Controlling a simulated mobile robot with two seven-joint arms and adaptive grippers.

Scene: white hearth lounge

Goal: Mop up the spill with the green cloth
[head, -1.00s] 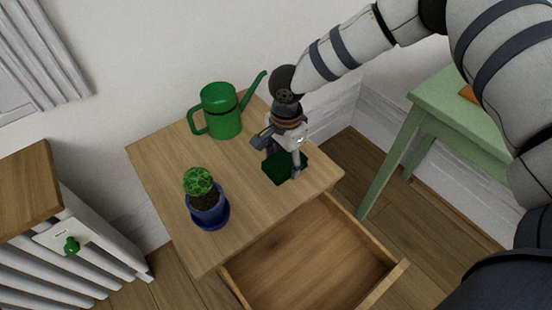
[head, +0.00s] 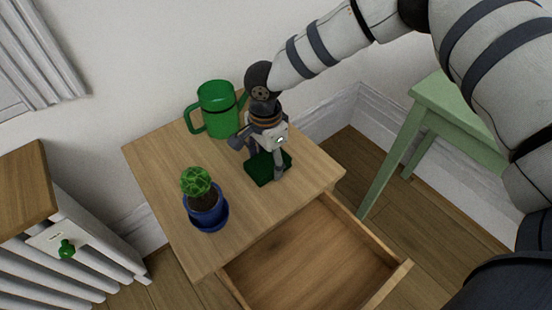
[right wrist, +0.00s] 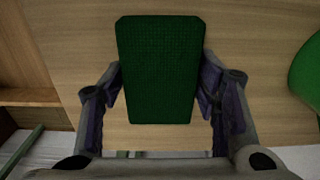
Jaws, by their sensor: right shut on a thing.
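The green cloth (head: 262,170) is a dark green, flat rectangular pad on the wooden table top. It also shows in the right wrist view (right wrist: 160,68), lying between the fingers. My right gripper (head: 263,163) is shut on the cloth from above and is at the table surface. In the right wrist view the fingers (right wrist: 160,95) sit at either side of the cloth. No spill shows on the bare wood; whether any lies under the cloth is hidden. My left gripper is not in view.
A green watering can (head: 217,110) stands at the back of the table (head: 165,165), its spout partly behind my right gripper. A cactus in a blue pot (head: 208,213) stands at the left front. The drawer (head: 310,262) below is open and empty. A green stool (head: 440,105) stands at right.

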